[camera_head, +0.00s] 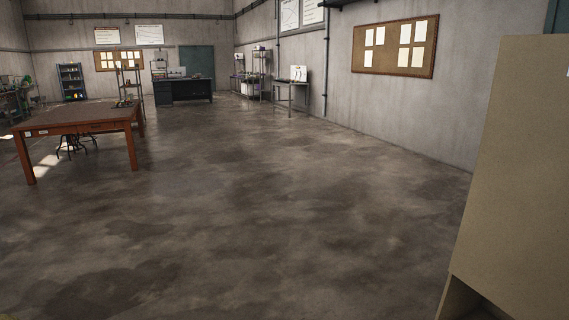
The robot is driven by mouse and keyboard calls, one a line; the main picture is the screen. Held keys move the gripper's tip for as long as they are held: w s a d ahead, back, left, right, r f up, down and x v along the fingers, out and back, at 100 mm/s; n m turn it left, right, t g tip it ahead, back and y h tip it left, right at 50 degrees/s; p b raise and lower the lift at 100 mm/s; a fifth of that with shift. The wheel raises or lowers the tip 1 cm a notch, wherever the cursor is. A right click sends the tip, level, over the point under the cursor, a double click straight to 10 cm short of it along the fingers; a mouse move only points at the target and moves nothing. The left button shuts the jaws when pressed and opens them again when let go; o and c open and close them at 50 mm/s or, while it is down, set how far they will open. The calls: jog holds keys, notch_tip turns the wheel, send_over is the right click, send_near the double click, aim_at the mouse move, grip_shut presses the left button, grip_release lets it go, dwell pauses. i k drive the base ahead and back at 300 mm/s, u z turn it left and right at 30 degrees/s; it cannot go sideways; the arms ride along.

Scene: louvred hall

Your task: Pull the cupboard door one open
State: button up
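A tall beige, box-like piece of furniture (515,170), which may be the cupboard, stands close at the right edge and is cut off by the frame. Its plain side fills most of what shows. A darker recess or base (462,303) shows at its lower left corner. A small pale patch shows at the far right edge, too little to identify. I cannot tell which part is door one, or whether it is open or shut. No handle shows clearly. My gripper is not in view.
The concrete floor (270,210) is broad and clear in the middle. A reddish-brown table (80,122) stands at left with a dark stool under it. A dark desk (185,90), shelves and a small side table (292,84) stand farther back. A corkboard (394,48) hangs on the right wall.

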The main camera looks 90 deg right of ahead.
aim_at(511, 247)
jog(key=z, duration=3.4)
jog(key=k, duration=1.2)
jog(key=u, duration=1.15)
jog(key=i, duration=0.55)
jog(key=z, duration=0.75)
jog(key=i, duration=1.2)
jog(key=z, duration=1)
